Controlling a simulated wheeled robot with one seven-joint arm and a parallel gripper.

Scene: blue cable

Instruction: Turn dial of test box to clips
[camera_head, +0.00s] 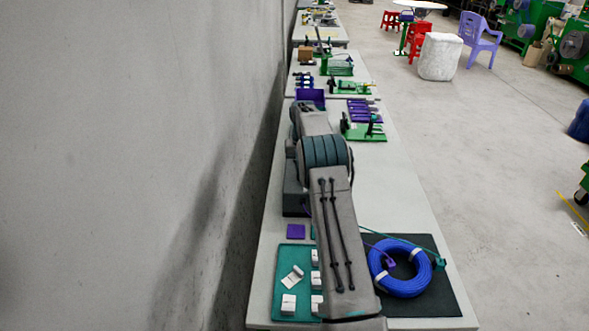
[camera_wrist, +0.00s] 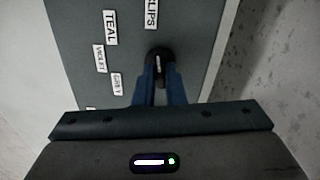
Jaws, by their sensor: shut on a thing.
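The test box (camera_wrist: 205,30) fills the upper wrist view with its dark grey face. Its black dial (camera_wrist: 160,55) has a white mark that runs roughly up and down in the picture. My gripper (camera_wrist: 160,80) is shut on the dial, with one blue finger on each side. White labels read TEAL (camera_wrist: 110,27), VIOLET (camera_wrist: 99,58) and GREY (camera_wrist: 117,83), left of the dial. The clips label (camera_wrist: 152,13), cut off to "LIPS", is above the dial. In the head view, the test box (camera_head: 294,192) is mostly behind my arm, and my gripper is hidden.
A blue cable coil (camera_head: 400,288) lies on a black mat (camera_head: 440,300) at the near right. A teal tray (camera_head: 277,266) with several white pieces is at the near left. A grey wall (camera_head: 150,150) runs close along the table's left side.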

